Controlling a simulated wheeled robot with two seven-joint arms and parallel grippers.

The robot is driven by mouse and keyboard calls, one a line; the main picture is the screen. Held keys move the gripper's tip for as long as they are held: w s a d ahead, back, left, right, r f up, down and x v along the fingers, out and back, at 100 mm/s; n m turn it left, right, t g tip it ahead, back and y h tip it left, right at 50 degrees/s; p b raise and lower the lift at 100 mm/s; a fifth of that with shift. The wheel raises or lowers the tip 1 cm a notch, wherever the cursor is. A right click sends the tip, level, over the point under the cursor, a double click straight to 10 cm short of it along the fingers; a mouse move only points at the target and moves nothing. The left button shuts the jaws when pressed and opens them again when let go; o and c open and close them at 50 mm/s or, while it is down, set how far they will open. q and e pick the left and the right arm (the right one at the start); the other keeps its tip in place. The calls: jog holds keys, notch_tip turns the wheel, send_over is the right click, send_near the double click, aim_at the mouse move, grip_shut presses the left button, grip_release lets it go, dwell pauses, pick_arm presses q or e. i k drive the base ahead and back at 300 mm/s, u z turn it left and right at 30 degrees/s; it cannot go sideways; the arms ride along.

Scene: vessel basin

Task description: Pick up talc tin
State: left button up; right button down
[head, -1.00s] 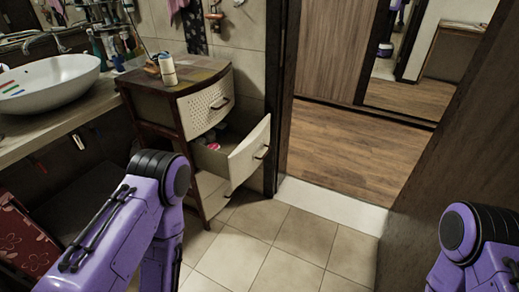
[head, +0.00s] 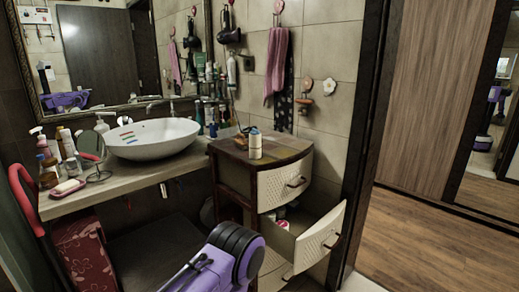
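A small white cylindrical container with a bluish band and top (head: 255,144) stands upright on top of the wooden drawer cabinet (head: 232,146). It looks like the talc tin, but its label is too small to read. A purple link of my own arm shows at the bottom, in front of the cabinet. Neither of my grippers is in the picture.
A counter (head: 118,188) with a white oval basin (head: 153,138) stands left of the cabinet. Bottles, a small mirror (head: 91,147) and a soap dish (head: 67,188) crowd its left end. Wooden floor (head: 425,235) is clear at the right.

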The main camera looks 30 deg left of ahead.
aim_at(255, 141)
jog(key=u, duration=0.1)
jog(key=i, duration=1)
jog(key=u, duration=0.25)
